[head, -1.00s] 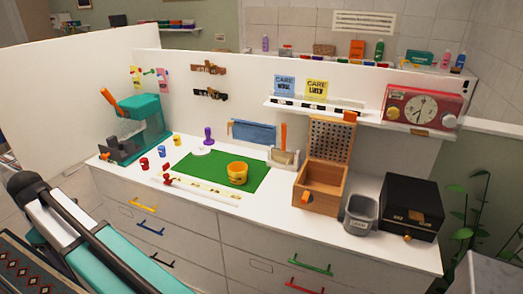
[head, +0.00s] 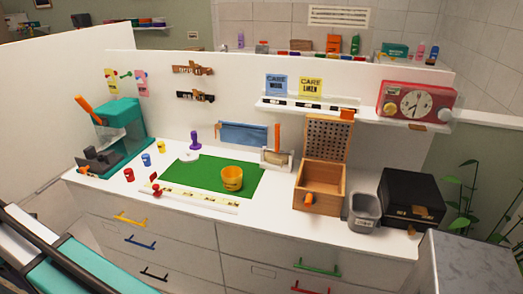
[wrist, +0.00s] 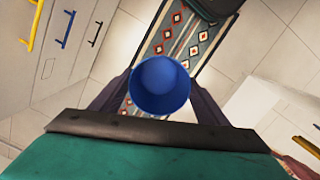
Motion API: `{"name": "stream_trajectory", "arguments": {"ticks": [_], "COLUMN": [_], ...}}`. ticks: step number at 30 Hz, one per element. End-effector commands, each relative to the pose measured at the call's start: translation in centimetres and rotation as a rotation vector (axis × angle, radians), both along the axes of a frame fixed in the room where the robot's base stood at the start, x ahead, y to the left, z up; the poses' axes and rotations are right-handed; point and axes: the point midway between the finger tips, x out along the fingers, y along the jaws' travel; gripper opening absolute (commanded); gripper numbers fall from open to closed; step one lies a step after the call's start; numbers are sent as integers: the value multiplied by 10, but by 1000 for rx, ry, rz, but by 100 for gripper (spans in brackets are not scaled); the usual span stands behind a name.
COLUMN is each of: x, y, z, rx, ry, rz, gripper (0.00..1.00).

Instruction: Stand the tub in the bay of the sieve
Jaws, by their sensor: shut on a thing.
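My gripper (wrist: 160,98) shows in the wrist view, its dark fingers shut on the two sides of a round blue tub (wrist: 160,84). The tub is seen end-on and held in the air above the floor, clear of the drawers. Its inside or far end is hard to read. My gripper and the held tub are outside the head view. I cannot tell for sure which thing is the sieve; a panel full of holes (head: 329,138) stands upright behind an open wooden box (head: 322,203) on the counter.
A grey bin (head: 365,213) and a black box (head: 411,199) are right of the wooden box. A teal machine (head: 121,125) is at the left. Drawer handles (head: 316,267) stick out in front.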

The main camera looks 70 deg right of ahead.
Motion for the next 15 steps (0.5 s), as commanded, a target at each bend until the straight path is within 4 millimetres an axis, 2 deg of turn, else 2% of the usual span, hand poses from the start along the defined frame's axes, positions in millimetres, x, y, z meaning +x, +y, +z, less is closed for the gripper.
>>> {"name": "stream_trajectory", "arguments": {"ticks": [11, 15], "x": [1, 2], "y": [-18, -36], "z": [1, 3], "rx": [0, 0], "ry": [0, -1], "rz": [-22, -37], "gripper": [46, 46]}}
